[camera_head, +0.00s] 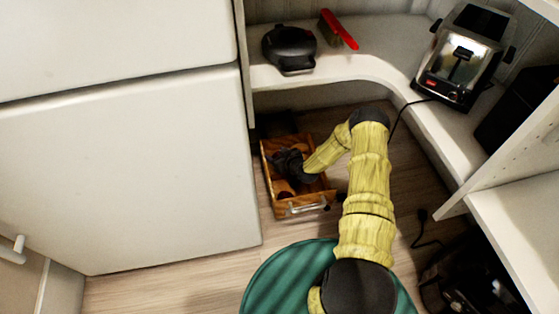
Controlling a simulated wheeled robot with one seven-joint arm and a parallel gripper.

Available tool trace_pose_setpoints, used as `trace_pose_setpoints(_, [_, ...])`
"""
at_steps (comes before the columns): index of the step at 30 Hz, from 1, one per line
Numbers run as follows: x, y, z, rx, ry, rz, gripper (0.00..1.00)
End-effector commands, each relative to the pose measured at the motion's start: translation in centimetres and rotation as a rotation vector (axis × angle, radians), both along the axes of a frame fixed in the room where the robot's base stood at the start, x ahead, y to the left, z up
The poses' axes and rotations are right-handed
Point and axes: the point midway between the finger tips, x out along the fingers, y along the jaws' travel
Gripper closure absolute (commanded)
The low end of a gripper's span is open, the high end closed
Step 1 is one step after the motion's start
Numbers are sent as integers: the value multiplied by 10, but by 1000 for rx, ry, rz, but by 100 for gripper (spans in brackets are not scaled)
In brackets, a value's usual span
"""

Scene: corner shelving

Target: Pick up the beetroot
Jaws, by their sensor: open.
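My gripper (285,161) is a dark shape at the end of my yellow arm. It reaches down into a small wooden crate (302,209) on the floor under the corner shelf. Inside the crate, reddish-brown rounded items (284,188) show beside and below the gripper. I cannot tell which of them is the beetroot. The fingers are dark and small here, and my wrist covers part of the crate's inside. Nothing can be seen held between the fingers.
The curved shelf (385,62) overhangs the crate's far side. It holds a black waffle-iron-like appliance (289,47), a red-handled brush (338,30) and a toaster (466,55). A white fridge (130,170) stands close on the left. A black appliance (465,280) sits at lower right.

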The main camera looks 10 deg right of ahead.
Motion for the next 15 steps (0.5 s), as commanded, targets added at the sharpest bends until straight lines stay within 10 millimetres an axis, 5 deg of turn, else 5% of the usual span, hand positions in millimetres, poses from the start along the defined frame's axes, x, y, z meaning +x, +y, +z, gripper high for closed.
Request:
trace_pose_setpoints(11, [0,0,1,0,0,0,44])
trace_pose_setpoints(15, [0,0,1,0,0,0,65])
